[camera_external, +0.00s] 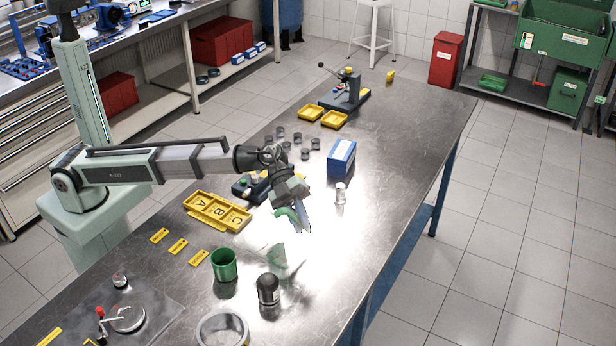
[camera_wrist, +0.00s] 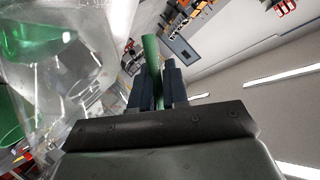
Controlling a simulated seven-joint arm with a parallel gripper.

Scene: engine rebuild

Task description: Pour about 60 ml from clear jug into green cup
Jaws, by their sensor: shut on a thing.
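My gripper (camera_external: 298,224) is shut on the green handle of the clear jug (camera_external: 262,244). In the wrist view the green handle (camera_wrist: 152,70) is between the two dark fingers (camera_wrist: 160,88), with the clear jug wall (camera_wrist: 75,70) at left. The jug is faint against the glare, so its exact tilt and liquid level cannot be told. The green cup (camera_external: 224,265) stands upright on the table, left of the jug in the external view. Green patches show through the jug in the wrist view.
A black-capped jar (camera_external: 268,290) stands close in front of the jug. A round clear-walled dish (camera_external: 222,329) is at the near edge. A yellow A-B-C tray (camera_external: 217,212) lies behind the cup, and a blue-and-white box (camera_external: 341,158) stands farther back. The table's right side is mostly clear.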

